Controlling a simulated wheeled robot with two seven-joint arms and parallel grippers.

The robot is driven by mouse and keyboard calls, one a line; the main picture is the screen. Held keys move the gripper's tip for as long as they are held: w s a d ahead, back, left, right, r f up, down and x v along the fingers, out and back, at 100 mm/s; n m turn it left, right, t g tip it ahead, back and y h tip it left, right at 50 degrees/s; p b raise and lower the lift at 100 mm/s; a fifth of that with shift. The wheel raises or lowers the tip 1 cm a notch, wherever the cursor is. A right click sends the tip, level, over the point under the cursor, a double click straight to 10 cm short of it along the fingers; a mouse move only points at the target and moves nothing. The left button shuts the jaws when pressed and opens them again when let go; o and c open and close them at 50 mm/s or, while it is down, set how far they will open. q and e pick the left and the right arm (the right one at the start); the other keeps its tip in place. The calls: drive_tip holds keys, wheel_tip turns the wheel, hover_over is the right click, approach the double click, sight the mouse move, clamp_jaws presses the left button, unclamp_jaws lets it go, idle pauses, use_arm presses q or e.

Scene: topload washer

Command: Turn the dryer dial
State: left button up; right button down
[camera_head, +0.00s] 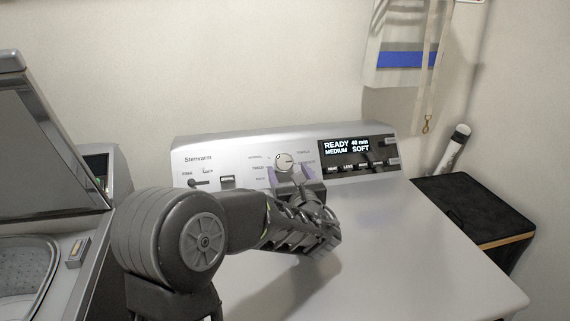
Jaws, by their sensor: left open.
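The dryer (420,240) has a white top and a raised silver control panel (235,150) along its back. The round silver dial (284,162) sits mid-panel, with printed settings around it. My left gripper (291,175) is open, its two fingertips just below and in front of the dial. The fingers overlap the dial's lower edge in the picture; I cannot tell whether they touch it. A lit display (347,147) right of the dial reads READY, 40 min, MEDIUM, SOFT. My right gripper is not in view.
A washer with a raised lid (50,130) and open drum (25,270) stands at the left. A dark-topped box (478,210) and a white cylindrical item (455,146) are at the right. A bag (400,60) and strap hang on the wall. The dryer top's right side is clear.

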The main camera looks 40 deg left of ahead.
sight(285, 164)
use_arm(q)
drive_tip(key=x, duration=0.4)
drive_tip(key=shift+w+a, duration=0.15)
drive_tip(key=shift+a, duration=0.05)
drive_tip(key=shift+c, duration=0.3)
drive_tip(key=c, duration=1.3)
